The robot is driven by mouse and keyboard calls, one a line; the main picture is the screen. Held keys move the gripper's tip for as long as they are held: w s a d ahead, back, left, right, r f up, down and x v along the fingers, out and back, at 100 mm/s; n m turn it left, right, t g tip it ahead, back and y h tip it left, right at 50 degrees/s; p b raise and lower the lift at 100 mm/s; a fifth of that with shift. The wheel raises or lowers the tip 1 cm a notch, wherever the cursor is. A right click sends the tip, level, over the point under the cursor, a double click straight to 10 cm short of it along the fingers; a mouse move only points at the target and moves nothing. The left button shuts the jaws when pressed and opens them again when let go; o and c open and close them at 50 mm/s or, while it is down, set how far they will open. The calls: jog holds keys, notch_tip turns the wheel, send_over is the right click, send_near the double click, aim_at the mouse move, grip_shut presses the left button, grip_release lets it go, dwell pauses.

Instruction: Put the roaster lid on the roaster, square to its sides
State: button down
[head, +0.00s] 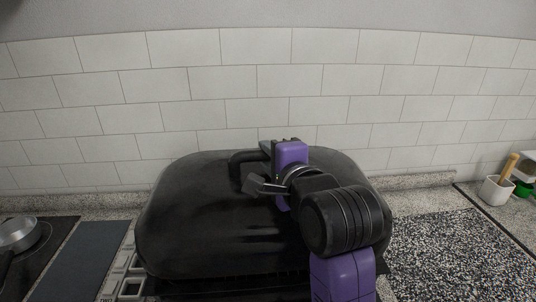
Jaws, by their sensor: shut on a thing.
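The black roaster lid (200,215) fills the middle of the head view, a wide domed shape with rounded corners. Its dark loop handle (240,160) stands on top. My gripper (262,168) is shut on the handle, reaching over the lid from the right. A dark body, seemingly the roaster (220,288), shows just below the lid's near edge at the bottom of the picture. Most of it is hidden by the lid and my arm. I cannot tell whether the lid rests on it or hangs above it, nor whether it sits square.
At the left are a hob with a metal pan (18,233) and a dark grey panel (88,260). A pale slotted frame (131,287) shows at the lid's lower left. Speckled worktop (450,250) lies clear at right, with a white pot (496,190) beyond. A tiled wall stands behind.

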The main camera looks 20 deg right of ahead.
aim_at(268, 180)
jog(key=shift+f+b, duration=1.8)
jog(key=shift+f, duration=0.95)
dwell(0.6)
jog(key=c, duration=1.2)
grip_release()
jog(key=shift+s, duration=0.1)
jog(key=shift+c, duration=0.2)
jog(key=shift+o, duration=0.5)
jog(key=shift+f, duration=0.1)
jog(key=shift+f, duration=0.2)
jog(key=v, duration=0.7)
jog(key=shift+s+r+b, duration=0.25)
jog(key=shift+s+b, duration=0.1)
jog(key=shift+b, duration=0.05)
